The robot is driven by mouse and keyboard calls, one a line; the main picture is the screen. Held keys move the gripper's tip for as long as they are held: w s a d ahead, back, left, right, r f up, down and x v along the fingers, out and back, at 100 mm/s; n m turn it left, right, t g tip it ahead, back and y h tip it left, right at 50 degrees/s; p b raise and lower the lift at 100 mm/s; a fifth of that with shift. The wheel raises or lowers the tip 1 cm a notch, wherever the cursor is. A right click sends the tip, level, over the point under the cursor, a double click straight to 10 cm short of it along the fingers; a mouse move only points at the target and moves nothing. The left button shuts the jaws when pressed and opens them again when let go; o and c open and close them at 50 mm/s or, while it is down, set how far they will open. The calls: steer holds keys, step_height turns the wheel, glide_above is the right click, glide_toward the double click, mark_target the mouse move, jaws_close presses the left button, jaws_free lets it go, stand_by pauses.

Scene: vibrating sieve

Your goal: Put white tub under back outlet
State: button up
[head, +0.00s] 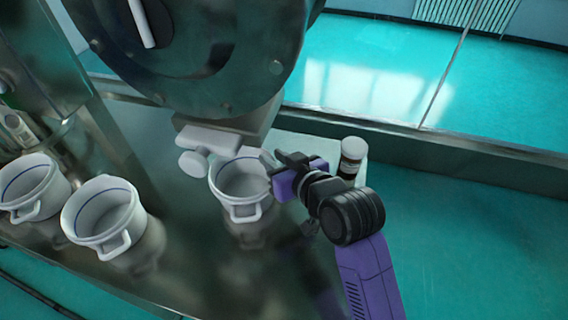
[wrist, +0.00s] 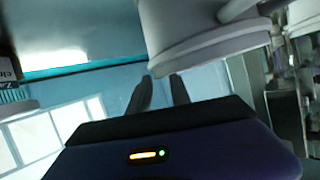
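A white tub (head: 243,207) with a blue inner line and side handles stands upright on the metal table, beside and partly below a white outlet (head: 207,138) of the sieve. I cannot tell whether its mouth is fully under the outlet. My gripper (head: 270,162) is at the tub's rim on the right side. The tub (wrist: 205,55) fills the top of that view, close to the fingertips; contact is unclear.
Two more white tubs stand to the left, one nearer (head: 108,240) and one at the edge (head: 30,212). A white-capped bottle (head: 352,150) stands just right of my gripper. The sieve's large metal drum (head: 215,60) hangs above. The table (head: 195,262) is clear at the front.

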steer(key=b+v, duration=0.1)
steer(key=v, duration=1.1)
steer(key=s+d+f, duration=0.1)
steer(key=f, duration=0.1)
steer(key=s+d+f+m+h, duration=0.1)
steer(key=s+f, duration=0.1)
steer(key=s+d+f+m, duration=0.1)
steer(key=s+d+f, duration=0.1)
steer(key=f, duration=0.1)
steer(key=shift+t+h, duration=0.3)
steer(key=shift+t, duration=0.1)
steer(key=s+d+f, duration=0.1)
steer(key=s, duration=0.1)
steer(key=s+d+f+m+h, duration=0.1)
steer(key=s, duration=0.2)
steer(key=s+d+f+h, duration=0.1)
steer(key=s+d+f, duration=0.1)
steer(key=shift+s+m+t, duration=0.15)
steer(key=shift+m+t, duration=0.25)
steer(key=s+d+r+h, duration=0.1)
steer(key=s+d, duration=0.1)
steer(key=s, duration=0.7)
steer(key=s+d+r+t+h, duration=0.1)
steer(key=s+d, duration=0.2)
steer(key=s, duration=0.7)
steer(key=shift+d, duration=0.2)
